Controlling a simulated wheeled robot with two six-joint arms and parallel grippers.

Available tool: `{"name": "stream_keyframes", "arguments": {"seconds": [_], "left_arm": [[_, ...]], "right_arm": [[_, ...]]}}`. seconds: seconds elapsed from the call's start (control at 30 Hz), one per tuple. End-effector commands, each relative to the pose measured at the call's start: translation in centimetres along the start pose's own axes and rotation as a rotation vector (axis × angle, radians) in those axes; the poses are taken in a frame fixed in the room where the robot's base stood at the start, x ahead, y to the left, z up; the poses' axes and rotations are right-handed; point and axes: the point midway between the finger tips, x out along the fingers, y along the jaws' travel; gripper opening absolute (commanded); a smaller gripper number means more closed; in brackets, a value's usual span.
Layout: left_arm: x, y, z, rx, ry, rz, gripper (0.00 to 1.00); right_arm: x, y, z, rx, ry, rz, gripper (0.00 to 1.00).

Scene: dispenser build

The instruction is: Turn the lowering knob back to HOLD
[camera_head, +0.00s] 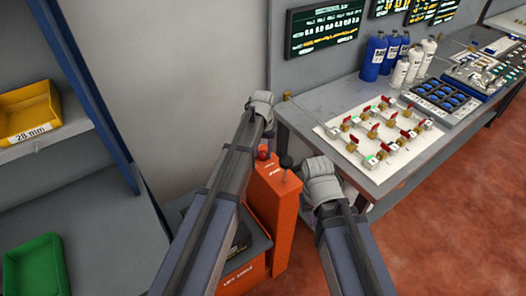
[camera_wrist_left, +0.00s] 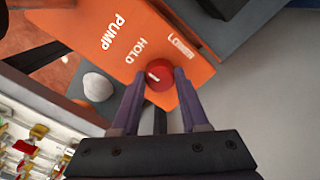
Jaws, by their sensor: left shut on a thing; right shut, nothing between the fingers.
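The orange unit (camera_head: 276,215) stands between my arms, with a red knob (camera_head: 263,152) on its top. In the left wrist view, the red knob (camera_wrist_left: 158,76) sits on the orange face (camera_wrist_left: 85,22), near the printed words PUMP, HOLD and LOWER. Its short white mark lies on the left part of the knob; I cannot tell exactly which word it points at. My left gripper (camera_wrist_left: 158,88) is shut on the knob, a finger on each side. In the head view its fingertips are hidden. My right gripper (camera_head: 316,165) is shut and empty, right of the unit.
A grey workbench (camera_head: 385,188) with a white board (camera_head: 330,133) of red-handled valves stands to the right. Blue bottles (camera_head: 375,57) stand behind. A shelf with a yellow bin (camera_head: 28,112) and a green bin (camera_head: 36,268) is at left. Red floor (camera_head: 450,235) is open at lower right.

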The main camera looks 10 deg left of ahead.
Motion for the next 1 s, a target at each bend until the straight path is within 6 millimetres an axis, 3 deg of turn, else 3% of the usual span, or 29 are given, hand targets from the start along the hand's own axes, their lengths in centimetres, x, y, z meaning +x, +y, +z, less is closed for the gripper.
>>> {"name": "stream_keyframes", "arguments": {"seconds": [0.43, 0.47, 0.5, 0.7, 1.0], "left_arm": [[0.03, 0.01, 0.09, -0.009, -0.002, 0.000, 0.00], [0.03, 0.01, 0.09, -0.009, -0.002, 0.000, 0.47], [0.03, 0.01, 0.09, -0.009, -0.002, 0.000, 0.52], [0.02, 0.01, 0.05, -0.008, -0.001, 0.000, 0.74], [-0.09, 0.01, 0.02, -0.007, 0.000, 0.000, 0.74]], "right_arm": [[0.03, 0.00, 0.00, 0.000, 0.000, 0.000, 0.00], [0.03, 0.00, 0.00, 0.000, 0.000, 0.000, 0.00], [0.03, 0.00, 0.00, 0.000, 0.000, 0.000, 0.00], [0.02, 0.00, 0.00, 0.000, 0.000, 0.000, 0.00], [-0.09, 0.01, 0.01, 0.000, 0.000, 0.000, 0.00]]}}
